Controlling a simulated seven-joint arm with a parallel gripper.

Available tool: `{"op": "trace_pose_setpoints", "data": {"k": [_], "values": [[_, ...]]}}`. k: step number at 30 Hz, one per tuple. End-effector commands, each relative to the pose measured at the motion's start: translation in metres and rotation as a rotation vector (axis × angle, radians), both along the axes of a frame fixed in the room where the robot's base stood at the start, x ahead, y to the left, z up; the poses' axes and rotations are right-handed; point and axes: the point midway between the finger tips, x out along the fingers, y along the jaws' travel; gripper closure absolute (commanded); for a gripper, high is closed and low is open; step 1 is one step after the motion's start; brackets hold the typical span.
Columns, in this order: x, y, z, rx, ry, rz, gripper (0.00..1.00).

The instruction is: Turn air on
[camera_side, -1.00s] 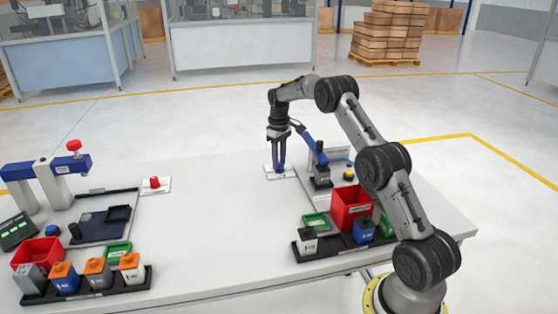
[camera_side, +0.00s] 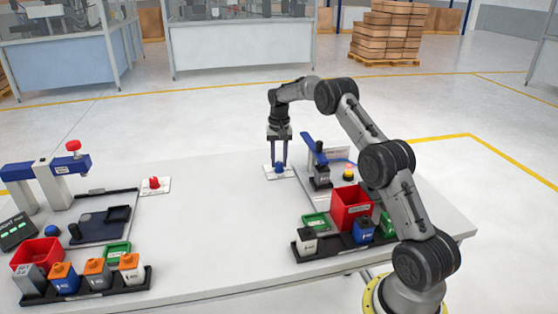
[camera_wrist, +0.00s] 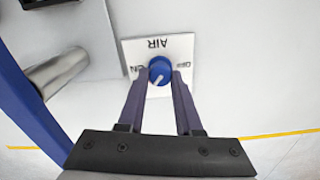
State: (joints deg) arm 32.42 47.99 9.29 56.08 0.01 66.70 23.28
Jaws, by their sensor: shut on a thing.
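The blue air knob (camera_wrist: 160,69) sits on a white plate (camera_wrist: 184,46) marked AIR, ON and OFF. The lettering is upside down in the wrist view, with ON at left and OFF at right. The knob's white pointer line slants to the lower left there. My gripper (camera_wrist: 161,76) is shut on the knob, one finger on each side. In the side view my gripper (camera_side: 279,165) points straight down over the knob (camera_side: 279,169) at the table's far edge.
A small press with a blue lever (camera_side: 310,141) stands just right of my gripper; its blue bar (camera_wrist: 28,103) crosses the wrist view's left. A red bin (camera_side: 351,209) is nearer. A red knob (camera_side: 154,183) is left. The middle table is clear.

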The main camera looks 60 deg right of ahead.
Motion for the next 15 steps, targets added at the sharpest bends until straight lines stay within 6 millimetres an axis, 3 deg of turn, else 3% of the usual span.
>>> {"op": "trace_pose_setpoints", "data": {"k": [15], "values": [[0.0008, -0.0010, 0.0026, -0.003, -0.006, -0.093, 1.00]]}}
